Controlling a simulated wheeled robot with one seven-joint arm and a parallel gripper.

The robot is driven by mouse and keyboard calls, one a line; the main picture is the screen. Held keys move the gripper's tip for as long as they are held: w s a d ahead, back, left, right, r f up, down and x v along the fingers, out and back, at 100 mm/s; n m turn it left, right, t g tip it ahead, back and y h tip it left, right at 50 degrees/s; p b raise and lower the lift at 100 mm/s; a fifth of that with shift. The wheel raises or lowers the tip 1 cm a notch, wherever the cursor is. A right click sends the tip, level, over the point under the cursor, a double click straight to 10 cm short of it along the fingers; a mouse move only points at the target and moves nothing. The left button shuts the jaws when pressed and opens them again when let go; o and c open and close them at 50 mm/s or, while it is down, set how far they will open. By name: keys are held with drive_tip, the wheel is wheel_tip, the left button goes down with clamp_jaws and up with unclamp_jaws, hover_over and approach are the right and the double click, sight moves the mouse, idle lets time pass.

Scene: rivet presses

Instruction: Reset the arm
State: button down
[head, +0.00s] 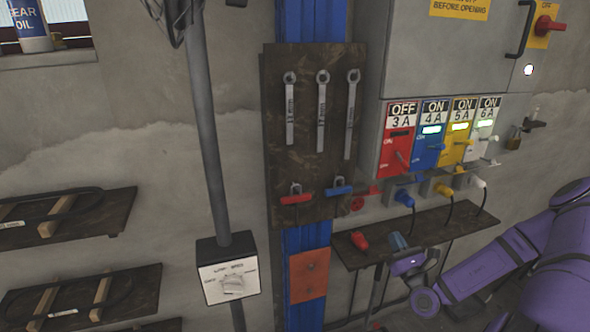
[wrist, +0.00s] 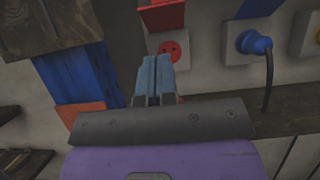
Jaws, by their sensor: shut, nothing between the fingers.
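My purple arm comes in from the right in the head view. My gripper (head: 398,241) is shut and empty, just above the dark shelf (head: 455,223) under the sockets. In the wrist view its two blue-grey fingers (wrist: 153,78) are together, below and left of an empty red socket (wrist: 174,50). A red plug (head: 359,240) lies on the shelf's left end, left of my gripper and apart from it in the head view. The red breaker (head: 396,150) is labelled OFF 3A.
The blue breaker (head: 430,140), yellow breaker (head: 459,135) and white breaker (head: 485,132) read ON. A blue plug (head: 404,197) with a hanging cord sits in its socket. A tool board (head: 308,185) with wrenches and padlocks hangs left. A pole (head: 207,130) carries a box (head: 227,270).

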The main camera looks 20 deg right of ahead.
drive_tip(key=s+a+r+n+g+y, duration=0.4)
drive_tip(key=a+r+n+g+y, duration=0.3)
drive_tip(key=a+r+n+g, duration=0.4)
drive_tip(key=s+a+r+n+g+y, duration=0.4)
drive_tip(key=a+r+n+g+y, duration=0.35)
drive_tip(key=n+g, duration=0.7)
drive_tip(key=s+d+r+n+t+h, duration=0.2)
drive_tip(key=s+r+n+t+h, duration=0.5)
drive_tip(key=s+r+h, duration=0.8)
wheel_tip(320, 180, up, 4)
drive_tip(key=s+n, duration=0.1)
drive_tip(key=n, duration=0.2)
drive_tip(key=shift+d+t, duration=0.15)
drive_tip(key=shift+t, duration=0.2)
